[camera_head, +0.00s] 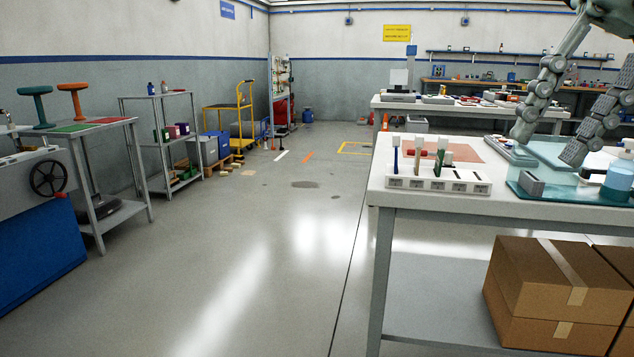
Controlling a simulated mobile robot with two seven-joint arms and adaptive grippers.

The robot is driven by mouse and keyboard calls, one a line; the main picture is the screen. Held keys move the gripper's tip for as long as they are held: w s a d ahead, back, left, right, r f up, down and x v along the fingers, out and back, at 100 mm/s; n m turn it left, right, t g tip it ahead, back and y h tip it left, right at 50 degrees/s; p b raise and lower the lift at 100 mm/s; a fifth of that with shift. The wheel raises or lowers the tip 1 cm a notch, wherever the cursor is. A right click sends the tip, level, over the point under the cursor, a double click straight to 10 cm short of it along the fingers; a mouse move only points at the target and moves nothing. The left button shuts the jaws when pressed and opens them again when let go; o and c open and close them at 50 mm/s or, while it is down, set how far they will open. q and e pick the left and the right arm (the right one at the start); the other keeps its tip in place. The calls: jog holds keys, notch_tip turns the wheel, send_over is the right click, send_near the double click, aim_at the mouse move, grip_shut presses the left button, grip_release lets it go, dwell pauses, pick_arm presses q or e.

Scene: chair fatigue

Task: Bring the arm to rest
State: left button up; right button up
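My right gripper (548,146) reaches in from the top right in the head view. Its two jointed grey fingers are spread apart and point down and left. They are over the teal, see-through fixture (548,179) at the right end of the near workbench (410,200). Nothing is seen clamped between the fingers. I cannot tell whether the fingertips touch the fixture. My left gripper is not in view.
A white slotted rack (437,183) with several upright tools stands at the bench's front left. Cardboard boxes (555,290) sit below. The grey floor (260,250) left of the bench is clear.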

jog(key=w+d+f+m+t+y+p, duration=0.1)
jog(key=w+d+f+m+t+y, duration=0.3)
jog(key=w, duration=0.4)
jog(key=w+d+f+m+t+y+p, duration=0.1)
jog(key=w+d+f+m+t+y, duration=0.25)
jog(key=w+t, duration=0.4)
jog(key=w+d+f+m+t+h, duration=0.1)
jog(key=d+f+m+t+h, duration=0.1)
jog(key=d+f+m+h, duration=0.6)
jog(key=w+d+f+m+t+h, duration=0.1)
jog(key=d+f+m+t+h, duration=0.15)
jog(key=d+f+m, duration=0.6)
jog(key=s+a+f+m+g+h, duration=0.2)
jog(key=s+f, duration=0.2)
jog(key=f, duration=0.4)
jog(key=s+a+f+m+g+h+p, duration=0.1)
jog(key=s+f+g, duration=0.15)
jog(key=f, duration=0.65)
jog(key=s+a+f+m+g+h, duration=0.2)
jog(key=s+f, duration=0.3)
jog(key=f, duration=0.3)
jog(key=s+a+f+m+g+y+p, duration=0.1)
jog(key=s+a+f+m+g+y, duration=0.1)
jog(key=s+a+f+g, duration=0.5)
jog(key=s+a+f, duration=0.6)
jog(key=s+a, duration=0.3)
jog(key=s, duration=0.1)
jog(key=shift+f+m+g+y, duration=0.35)
jog(key=shift+f+m+y, duration=0.05)
